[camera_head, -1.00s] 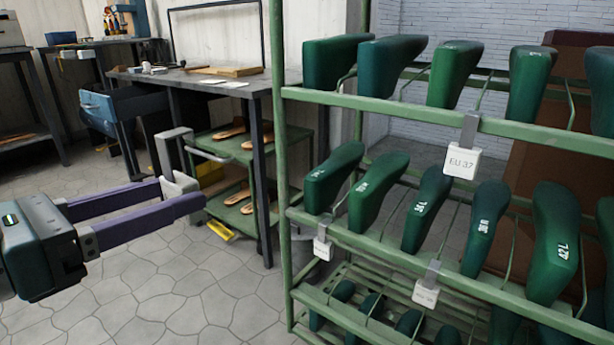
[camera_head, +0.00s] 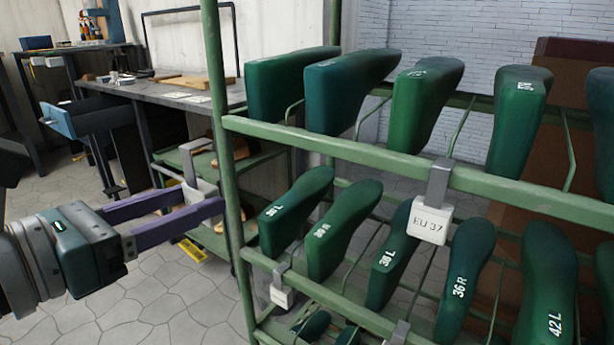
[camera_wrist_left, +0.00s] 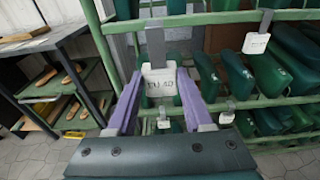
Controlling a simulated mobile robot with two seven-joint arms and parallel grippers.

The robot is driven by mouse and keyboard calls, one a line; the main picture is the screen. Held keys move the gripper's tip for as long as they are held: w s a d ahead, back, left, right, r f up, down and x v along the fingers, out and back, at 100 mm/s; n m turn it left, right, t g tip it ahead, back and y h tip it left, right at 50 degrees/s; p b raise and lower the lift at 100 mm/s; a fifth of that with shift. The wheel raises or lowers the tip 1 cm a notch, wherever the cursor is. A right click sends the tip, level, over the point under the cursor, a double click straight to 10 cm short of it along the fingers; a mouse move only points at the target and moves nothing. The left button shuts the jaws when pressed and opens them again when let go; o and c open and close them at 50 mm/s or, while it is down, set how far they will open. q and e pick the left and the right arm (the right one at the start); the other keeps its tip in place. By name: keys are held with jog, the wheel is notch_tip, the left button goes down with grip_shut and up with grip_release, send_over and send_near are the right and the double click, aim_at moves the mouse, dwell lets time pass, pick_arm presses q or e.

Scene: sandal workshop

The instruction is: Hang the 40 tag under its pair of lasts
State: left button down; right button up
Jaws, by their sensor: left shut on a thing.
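My left gripper (camera_head: 205,208) is shut on a white tag with a grey hook (camera_head: 195,172). In the left wrist view the tag (camera_wrist_left: 160,82) is upright between the purple fingers (camera_wrist_left: 158,98) and appears to read EU 40. In the head view it is just left of the rack's green front post (camera_head: 222,170), apart from the rails. Green lasts stand on the rack; in the middle row one reads 36 R (camera_head: 459,285) and one 42 L (camera_head: 552,290). I cannot make out any last marked 40. My right gripper is out of view.
An EU 37 tag (camera_head: 430,224) hangs on the upper rail (camera_head: 330,145). Another tag (camera_head: 282,296) hangs on the lower rail (camera_head: 325,292), its text unreadable. Bare floor lies at the lower left.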

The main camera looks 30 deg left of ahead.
pick_arm(q)
jog(key=shift+w+d+r+p, duration=0.15)
jog(key=shift+w+p, duration=0.75)
jog(key=shift+w, duration=1)
jog(key=w+f, duration=0.1)
jog(key=w, duration=0.8)
jog(key=shift+w+d+f, duration=0.15)
jog(key=shift+w+d, duration=0.05)
jog(key=shift+d, duration=0.15)
jog(key=shift+c, duration=1.1)
grip_release()
jog(key=shift+s, duration=0.1)
